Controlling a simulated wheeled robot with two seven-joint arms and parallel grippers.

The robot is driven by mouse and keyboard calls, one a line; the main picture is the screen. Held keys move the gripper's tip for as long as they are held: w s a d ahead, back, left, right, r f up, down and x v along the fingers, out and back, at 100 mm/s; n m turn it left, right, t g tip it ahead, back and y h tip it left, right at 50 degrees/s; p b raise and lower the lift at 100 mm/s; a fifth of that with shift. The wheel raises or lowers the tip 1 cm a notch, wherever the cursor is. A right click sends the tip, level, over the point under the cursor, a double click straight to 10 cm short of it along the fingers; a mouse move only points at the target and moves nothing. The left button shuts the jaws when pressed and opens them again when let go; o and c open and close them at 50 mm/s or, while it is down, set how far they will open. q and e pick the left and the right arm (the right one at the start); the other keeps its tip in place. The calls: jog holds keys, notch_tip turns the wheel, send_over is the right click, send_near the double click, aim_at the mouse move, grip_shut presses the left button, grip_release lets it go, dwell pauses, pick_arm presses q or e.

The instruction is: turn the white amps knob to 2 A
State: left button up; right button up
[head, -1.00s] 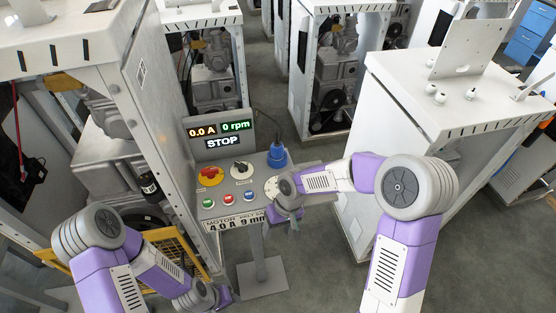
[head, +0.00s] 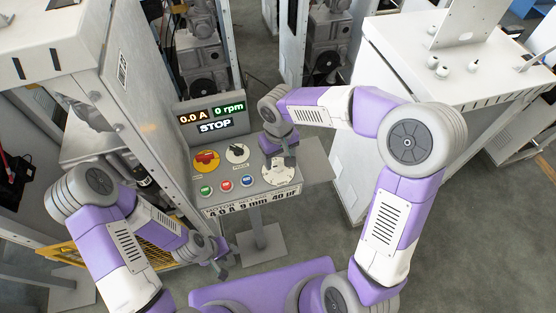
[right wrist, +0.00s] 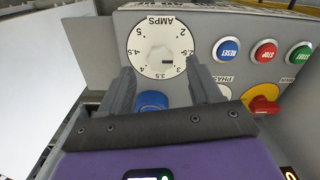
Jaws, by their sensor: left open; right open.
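The white amps knob sits on a round white AMPS dial (head: 278,172) at the panel's right; the knob (right wrist: 160,56) shows in the right wrist view. Its dark mark points right, around 2.5 to 3; the exact setting is unclear. My right gripper (head: 284,158) is open and empty behind the dial. Its fingers (right wrist: 162,76) are short of the knob, pointing at it, apart from it as far as I can see. My left gripper (head: 222,266) is open and empty, low at the panel's front left. The display (head: 212,118) reads 0.0 A, 0 rpm, STOP.
The panel also has a red-on-yellow switch (head: 206,160), a black-and-white phase knob (head: 237,153) and green, red and blue buttons (head: 226,184). A blue connector (right wrist: 151,100) shows between the right fingers. Grey machine cabinets (head: 440,60) flank the panel.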

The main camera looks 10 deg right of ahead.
aim_at(279, 165)
jog(key=shift+f, duration=1.75)
jog(key=c, duration=1)
jog(key=shift+n, duration=0.3)
jog(key=n+p, duration=0.1)
jog(key=n, duration=0.3)
jog(key=shift+r, duration=0.1)
jog(key=shift+w+n+p, duration=0.15)
jog(key=shift+n+p, duration=0.35)
jog(key=shift+n, duration=1.7)
